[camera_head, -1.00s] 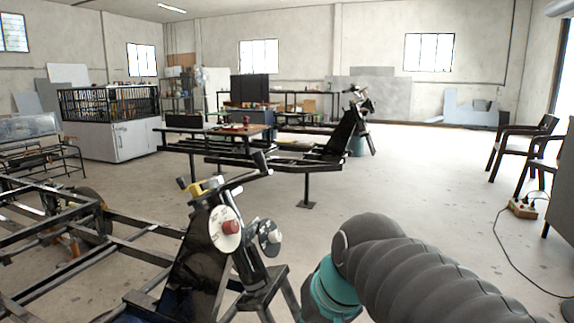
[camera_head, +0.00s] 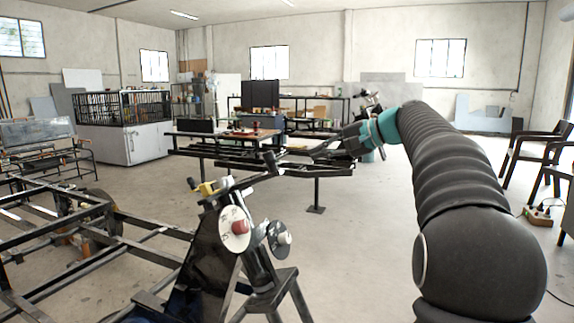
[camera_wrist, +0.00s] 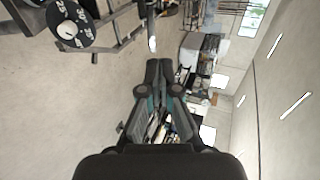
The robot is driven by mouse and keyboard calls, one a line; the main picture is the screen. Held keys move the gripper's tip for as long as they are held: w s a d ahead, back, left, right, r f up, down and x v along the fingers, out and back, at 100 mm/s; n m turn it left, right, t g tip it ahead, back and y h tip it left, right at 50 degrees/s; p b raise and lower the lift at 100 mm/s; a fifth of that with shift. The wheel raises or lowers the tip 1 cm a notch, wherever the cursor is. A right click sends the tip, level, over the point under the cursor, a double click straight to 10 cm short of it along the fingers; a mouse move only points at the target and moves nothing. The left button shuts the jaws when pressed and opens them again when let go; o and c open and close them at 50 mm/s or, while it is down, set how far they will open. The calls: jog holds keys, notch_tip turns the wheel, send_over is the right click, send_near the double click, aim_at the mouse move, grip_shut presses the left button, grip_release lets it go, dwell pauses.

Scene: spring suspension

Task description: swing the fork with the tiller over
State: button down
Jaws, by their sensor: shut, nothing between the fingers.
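The fork (camera_head: 212,245) stands in the front left of the head view, a dark upright with a white disc and red knob (camera_head: 238,228). The tiller (camera_head: 245,180) is a dark bar running from the fork's top up and right to a black end. My gripper (camera_head: 316,155) is right of the tiller's end in the picture, with a gap between them. In the wrist view its fingers (camera_wrist: 158,66) are together and empty. The fork's numbered disc (camera_wrist: 72,24) shows at upper left there, with dark bars beside it. Depth between fingertips and tiller is unclear.
A black frame on legs (camera_head: 318,190) stands behind the gripper, with a workbench (camera_head: 220,136) beyond. A low frame (camera_head: 70,235) fills the left. Chairs (camera_head: 535,145) and a socket box (camera_head: 538,214) are at right. The floor between is clear.

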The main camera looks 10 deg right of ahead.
jog(key=w+a+f, duration=0.2)
jog(key=a+f, duration=0.1)
jog(key=a, duration=0.5)
jog(key=shift+w+a+f, duration=0.15)
jog(key=shift+a+f, duration=0.05)
jog(key=shift+b, duration=0.3)
